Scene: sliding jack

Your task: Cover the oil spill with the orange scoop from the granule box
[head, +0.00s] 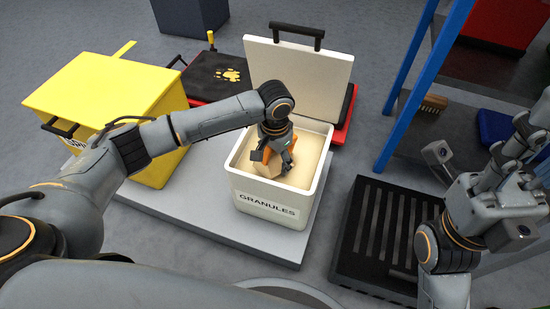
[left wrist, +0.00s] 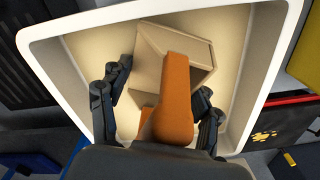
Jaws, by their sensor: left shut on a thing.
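The white granule box (head: 262,206), labelled GRANULES, stands open with pale granules inside. Its white rim (left wrist: 140,14) also frames the left wrist view. The scoop has an orange handle (left wrist: 178,95) and a tan bowl (left wrist: 150,62); in the head view the bowl (head: 266,166) shows partly under my gripper. My left gripper (head: 273,165) reaches down inside the box and is shut on the scoop, with its fingers on both sides of the handle. The bowl lies at the granules; how deep I cannot tell. My right gripper (head: 508,160) is raised at the right, away from the box. No oil spill is visible.
The box's lid (head: 298,72) stands upright behind it. A black slatted grate (head: 372,225) lies right of the box. A blue-framed shelf (head: 405,85) holds a brush (head: 434,103).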

